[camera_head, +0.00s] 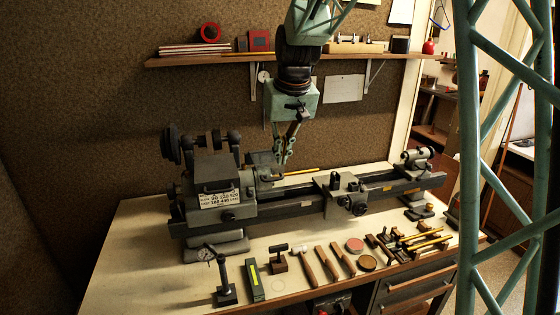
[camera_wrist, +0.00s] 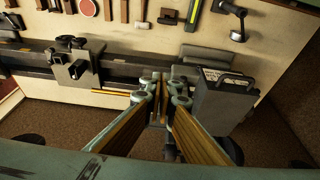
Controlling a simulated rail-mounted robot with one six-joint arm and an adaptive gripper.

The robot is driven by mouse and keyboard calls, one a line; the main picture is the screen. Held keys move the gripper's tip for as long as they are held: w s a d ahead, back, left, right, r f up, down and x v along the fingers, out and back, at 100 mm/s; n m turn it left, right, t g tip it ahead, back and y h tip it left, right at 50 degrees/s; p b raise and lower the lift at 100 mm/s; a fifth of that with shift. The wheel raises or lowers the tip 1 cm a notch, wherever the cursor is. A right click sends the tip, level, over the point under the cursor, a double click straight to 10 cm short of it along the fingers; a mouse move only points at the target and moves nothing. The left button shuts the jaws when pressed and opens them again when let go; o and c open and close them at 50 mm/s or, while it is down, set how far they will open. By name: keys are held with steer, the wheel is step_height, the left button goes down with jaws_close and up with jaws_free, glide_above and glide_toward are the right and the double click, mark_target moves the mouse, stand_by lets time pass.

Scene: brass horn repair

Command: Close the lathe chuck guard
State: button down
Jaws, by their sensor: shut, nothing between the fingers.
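The lathe (camera_head: 310,192) stands along the bench, with its grey headstock (camera_head: 214,177) at the left; the headstock also shows right of centre in the wrist view (camera_wrist: 222,97). A grey plate-like piece (camera_head: 261,159), seemingly the chuck guard, stands up behind the chuck area just right of the headstock. I cannot tell its exact angle. My gripper (camera_head: 282,163) points down beside the right edge of this piece, shut and empty. I cannot tell whether they touch. In the wrist view my gripper (camera_wrist: 163,88) hides much of the chuck area.
The carriage (camera_head: 342,188) sits mid-bed and the tailstock (camera_head: 417,160) at the right end. Hand tools, including a mallet (camera_head: 309,265), lie along the bench front. A wall shelf (camera_head: 200,61) runs behind my arm. A yellow rod (camera_head: 302,171) lies near the bed.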

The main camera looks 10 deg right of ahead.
steer(key=shift+s+r, duration=0.25)
steer(key=shift+r, duration=0.1)
stand_by(0.3)
steer(key=s+d+r+b, duration=0.2)
steer(key=s, duration=1)
steer(key=s+d+r+b, duration=0.2)
steer(key=s, duration=1)
steer(key=s+d+f+b, duration=0.1)
steer(key=s+f+b, duration=0.1)
steer(key=s, duration=1)
steer(key=s+f+m+b, duration=0.1)
steer(key=s+f, duration=0.4)
steer(key=s, duration=0.8)
steer(key=shift+s+d+b, duration=0.2)
steer(key=shift+d+b, duration=0.2)
steer(key=shift+b, duration=0.25)
steer(key=c, duration=3.4)
jaws_free()
